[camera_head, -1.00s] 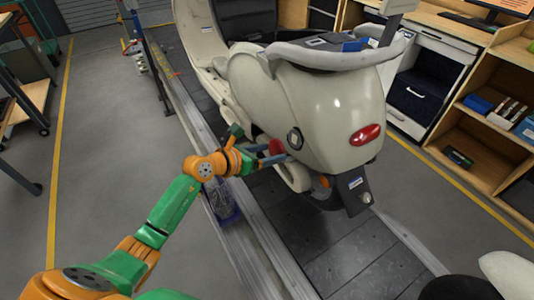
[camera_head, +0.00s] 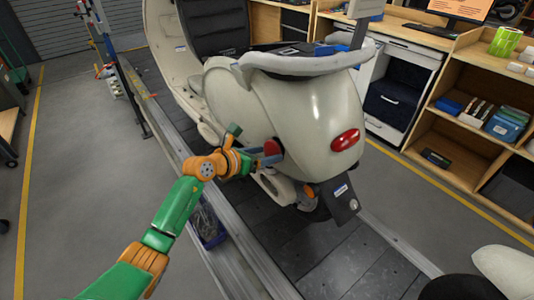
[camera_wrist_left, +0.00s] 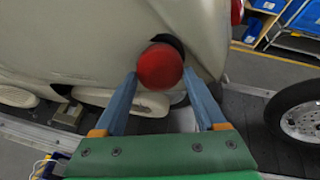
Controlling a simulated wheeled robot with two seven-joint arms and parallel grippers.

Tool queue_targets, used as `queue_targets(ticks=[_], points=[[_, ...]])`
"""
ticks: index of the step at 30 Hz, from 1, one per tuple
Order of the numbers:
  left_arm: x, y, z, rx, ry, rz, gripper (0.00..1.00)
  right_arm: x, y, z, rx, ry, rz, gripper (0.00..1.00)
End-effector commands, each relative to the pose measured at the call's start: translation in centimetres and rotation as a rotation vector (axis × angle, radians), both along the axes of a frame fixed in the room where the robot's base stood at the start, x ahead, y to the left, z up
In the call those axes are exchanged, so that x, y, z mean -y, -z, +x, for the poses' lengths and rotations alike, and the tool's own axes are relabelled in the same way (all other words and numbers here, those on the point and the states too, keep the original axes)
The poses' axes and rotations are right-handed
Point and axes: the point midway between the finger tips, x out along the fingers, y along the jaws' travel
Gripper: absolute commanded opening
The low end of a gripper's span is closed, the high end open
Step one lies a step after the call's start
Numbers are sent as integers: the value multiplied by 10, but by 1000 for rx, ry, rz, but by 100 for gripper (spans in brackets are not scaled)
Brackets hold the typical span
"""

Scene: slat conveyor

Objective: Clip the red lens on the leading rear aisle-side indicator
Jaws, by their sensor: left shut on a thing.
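A cream scooter (camera_head: 300,100) stands on the slat conveyor with its rear toward me. My left gripper (camera_head: 272,157) is at the scooter's near rear side, shut on a round red lens (camera_head: 271,146). In the left wrist view, the lens (camera_wrist_left: 160,66) sits between the two blue fingertips (camera_wrist_left: 160,78). The dark rim of the indicator seat (camera_wrist_left: 171,41) shows behind its upper right edge. The lens covers most of the seat, and I cannot tell whether they touch. My right gripper is not in view.
A red lamp (camera_head: 345,140) is on the scooter's rear. A grey metal rail (camera_head: 240,250) runs along the conveyor's near side. Another cream vehicle part (camera_head: 505,270) is at bottom right. Wooden shelves (camera_head: 455,120) stand beyond the conveyor.

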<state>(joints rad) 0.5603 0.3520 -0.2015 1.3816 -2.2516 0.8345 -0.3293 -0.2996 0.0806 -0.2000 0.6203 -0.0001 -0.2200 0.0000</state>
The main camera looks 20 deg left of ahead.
Motion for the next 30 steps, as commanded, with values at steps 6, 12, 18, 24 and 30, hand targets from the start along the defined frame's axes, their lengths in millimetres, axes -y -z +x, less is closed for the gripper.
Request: queue_targets(ticks=[6, 12, 18, 24, 30], points=[[0, -3, -1, 0, 1, 3, 19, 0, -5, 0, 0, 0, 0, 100], [-1, -2, -1, 1, 0, 4, 19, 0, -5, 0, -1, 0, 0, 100], [0, -2, 0, 1, 0, 4, 19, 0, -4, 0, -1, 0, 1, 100], [2, -1, 4, 1, 1, 6, 78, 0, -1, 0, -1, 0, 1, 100], [2, -2, 4, 0, 0, 5, 100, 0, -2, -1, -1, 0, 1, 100]])
